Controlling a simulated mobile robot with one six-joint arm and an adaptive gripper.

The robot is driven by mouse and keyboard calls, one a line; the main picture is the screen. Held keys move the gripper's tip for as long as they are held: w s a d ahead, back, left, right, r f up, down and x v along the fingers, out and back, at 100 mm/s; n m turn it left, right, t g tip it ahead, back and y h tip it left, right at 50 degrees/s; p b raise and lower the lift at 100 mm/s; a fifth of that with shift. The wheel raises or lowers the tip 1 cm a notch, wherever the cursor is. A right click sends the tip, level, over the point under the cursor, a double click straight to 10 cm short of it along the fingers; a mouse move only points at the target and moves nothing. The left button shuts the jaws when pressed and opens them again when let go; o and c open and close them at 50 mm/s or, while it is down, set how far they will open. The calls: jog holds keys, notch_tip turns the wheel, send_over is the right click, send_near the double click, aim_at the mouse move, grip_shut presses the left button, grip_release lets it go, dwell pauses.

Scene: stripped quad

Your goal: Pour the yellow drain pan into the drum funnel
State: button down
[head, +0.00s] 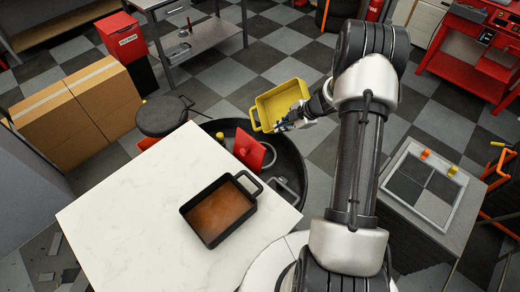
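The yellow drain pan (281,103) is in the upper middle of the head view, off the table and tilted, its inside partly facing the camera. No liquid can be made out in it. My gripper (291,122) is at the pan's near right edge and appears closed on it; the fingertips are small and partly hidden. The funnel's opening is not clearly seen.
A black pan (218,211) with brown contents rests on the white table (120,212). A dark round lid-like object (163,116) stands left of the rim. Cardboard boxes (75,110) are at left. A grey stand (440,215) is at right. Checkered floor lies beyond.

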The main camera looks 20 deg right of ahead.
jog(key=shift+d+r+y+p, duration=0.15)
jog(key=shift+r+y+p, duration=0.2)
jog(key=shift+p, duration=0.15)
jog(key=shift+w+d+f+m+y+p, duration=0.15)
jog(key=shift+d+f+m+y+p, duration=0.15)
jog(key=shift+d+f+y+p, duration=0.4)
jog(key=shift+w+d+y+b, duration=0.2)
jog(key=shift+d+y+b, duration=0.65)
jog(key=shift+b, duration=0.35)
jog(key=d+y+b, duration=0.1)
jog(key=b, duration=0.3)
jog(key=shift+w+d+m+g+y, duration=0.1)
jog(key=shift+d+m+g+y, duration=0.2)
jog(key=shift+d+m, duration=0.1)
jog(key=b, duration=0.3)
jog(key=d+f+y+b, duration=0.1)
jog(key=b, duration=0.3)
jog(key=shift+d, duration=0.25)
jog(key=d+m+y+b, duration=0.1)
jog(key=y+b, duration=0.1)
jog(key=b, duration=0.5)
jog(key=shift+w+d+b, duration=0.1)
jog(key=shift+d+b, duration=0.3)
jog(key=shift+b, duration=0.35)
